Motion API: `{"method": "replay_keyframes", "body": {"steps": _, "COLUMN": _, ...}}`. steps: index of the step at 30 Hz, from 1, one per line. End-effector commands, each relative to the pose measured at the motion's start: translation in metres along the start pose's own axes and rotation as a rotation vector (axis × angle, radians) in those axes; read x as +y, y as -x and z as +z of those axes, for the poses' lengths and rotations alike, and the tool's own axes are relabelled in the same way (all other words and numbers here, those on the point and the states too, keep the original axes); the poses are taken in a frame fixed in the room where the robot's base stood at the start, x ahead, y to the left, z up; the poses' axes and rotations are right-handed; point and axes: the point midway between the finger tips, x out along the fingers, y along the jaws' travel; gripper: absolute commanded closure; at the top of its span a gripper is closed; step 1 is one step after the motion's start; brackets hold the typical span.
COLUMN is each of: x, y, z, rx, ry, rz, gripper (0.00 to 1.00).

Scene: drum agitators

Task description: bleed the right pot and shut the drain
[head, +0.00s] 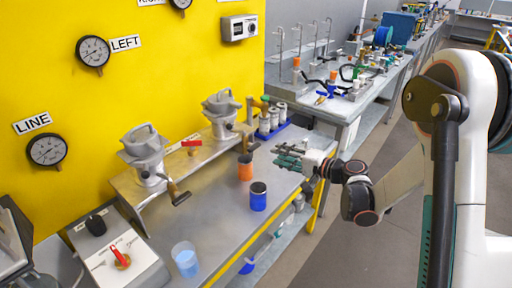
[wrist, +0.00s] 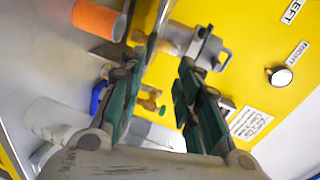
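The right pot (head: 222,112) is a grey lidded body on the metal ledge against the yellow wall, with a dark crank handle at its front. A grey fitting (wrist: 210,50), probably part of this pot, shows in the wrist view beyond my fingers. A small brass fitting with a green part (head: 264,104) sits right of the pot; which valve it is I cannot tell. A red lever (head: 191,143) lies on the ledge between the pots. My gripper (head: 288,157) is open and empty above the bench's right side, apart from the pot; its fingers also show in the wrist view (wrist: 161,65).
The left pot (head: 145,150) stands left. An orange cup (head: 245,168), blue can (head: 258,196) and clear blue-filled cup (head: 186,259) stand on the bench. White canisters (head: 272,118) sit in a blue tray behind my gripper. A red-levered box (head: 121,257) is front left.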

Motion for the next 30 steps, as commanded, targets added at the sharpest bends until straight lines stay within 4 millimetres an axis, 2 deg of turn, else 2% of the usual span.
{"method": "replay_keyframes", "body": {"steps": 3, "x": 0.019, "y": -0.008, "z": -0.008, "rx": 0.003, "ry": -0.049, "rz": -0.078, "gripper": 0.69}}
{"method": "replay_keyframes", "body": {"steps": 9, "x": 0.037, "y": -0.011, "z": -0.012, "rx": 0.006, "ry": -0.101, "rz": -0.163, "gripper": 0.69}}
{"method": "replay_keyframes", "body": {"steps": 14, "x": 0.040, "y": -0.015, "z": -0.013, "rx": 0.005, "ry": -0.112, "rz": -0.183, "gripper": 0.69}}
{"method": "replay_keyframes", "body": {"steps": 17, "x": 0.039, "y": -0.024, "z": -0.012, "rx": 0.003, "ry": -0.112, "rz": -0.183, "gripper": 0.69}}
{"method": "replay_keyframes", "body": {"steps": 30, "x": 0.025, "y": -0.104, "z": -0.013, "rx": 0.003, "ry": -0.111, "rz": -0.182, "gripper": 0.69}}
